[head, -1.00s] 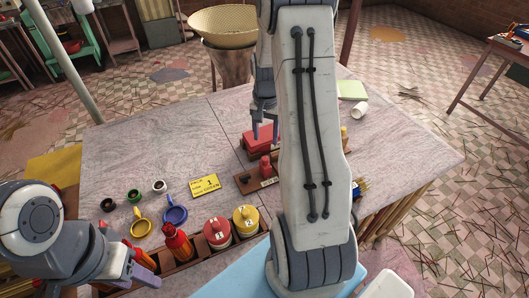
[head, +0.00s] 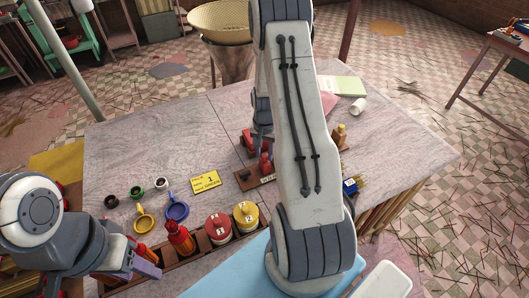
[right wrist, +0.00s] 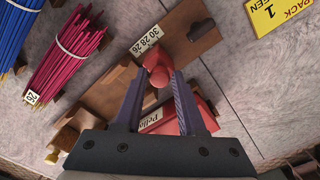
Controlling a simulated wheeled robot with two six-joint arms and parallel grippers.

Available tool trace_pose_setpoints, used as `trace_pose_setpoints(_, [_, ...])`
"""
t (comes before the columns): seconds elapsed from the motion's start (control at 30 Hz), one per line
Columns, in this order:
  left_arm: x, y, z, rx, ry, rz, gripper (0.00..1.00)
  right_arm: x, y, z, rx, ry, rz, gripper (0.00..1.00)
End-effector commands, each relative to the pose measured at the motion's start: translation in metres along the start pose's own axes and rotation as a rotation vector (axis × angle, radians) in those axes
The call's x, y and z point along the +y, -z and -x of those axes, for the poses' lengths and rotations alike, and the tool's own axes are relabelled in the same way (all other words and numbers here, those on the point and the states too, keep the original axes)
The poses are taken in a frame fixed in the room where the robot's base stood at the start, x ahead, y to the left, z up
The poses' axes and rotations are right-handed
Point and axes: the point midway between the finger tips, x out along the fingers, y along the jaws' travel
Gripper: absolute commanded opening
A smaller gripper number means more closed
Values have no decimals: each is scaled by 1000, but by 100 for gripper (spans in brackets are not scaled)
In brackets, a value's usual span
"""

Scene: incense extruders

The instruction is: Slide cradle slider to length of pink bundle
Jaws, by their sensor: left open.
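In the right wrist view the wooden cradle (right wrist: 112,97) lies under my right gripper (right wrist: 160,70), with a number strip (right wrist: 147,40) reading 30, 28, 26 at its far end. A red knobbed slider (right wrist: 158,76) stands between the fingers, which look open around it; contact cannot be made out. The pink bundle (right wrist: 72,48), tied with a white band, lies left of the cradle, with a tag (right wrist: 32,97) reading 26. In the head view my right gripper (head: 262,140) is partly hidden by my arm. My left gripper (head: 143,264) is open and empty at lower left.
A blue bundle (right wrist: 24,30) lies left of the pink one. A red block (right wrist: 201,116) sits beside the right finger. A yellow card (head: 205,182), small rings, cups and a rack of bottles (head: 180,240) stand left. The table's far left is clear.

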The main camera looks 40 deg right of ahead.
Motion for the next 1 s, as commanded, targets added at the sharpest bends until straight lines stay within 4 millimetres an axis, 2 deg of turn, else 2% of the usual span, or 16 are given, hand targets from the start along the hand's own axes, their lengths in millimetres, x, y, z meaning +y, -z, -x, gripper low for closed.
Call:
trace_pose_setpoints(0.03, [0, 0, 0, 0, 0, 0, 50, 0, 0, 0, 0, 0, 0, 16])
trace_pose_setpoints(0.07, [0, 0, 0, 0, 0, 0, 50, 0, 0, 0, 0, 0, 0, 4])
trace_pose_setpoints(0.1, [0, 0, 0, 0, 0, 0, 50, 0, 0, 0, 0, 0, 0, 0])
trace_pose_setpoints(1.0, [0, 0, 0, 0, 0, 0, 50, 0, 0, 1, 1, 0, 0, 0])
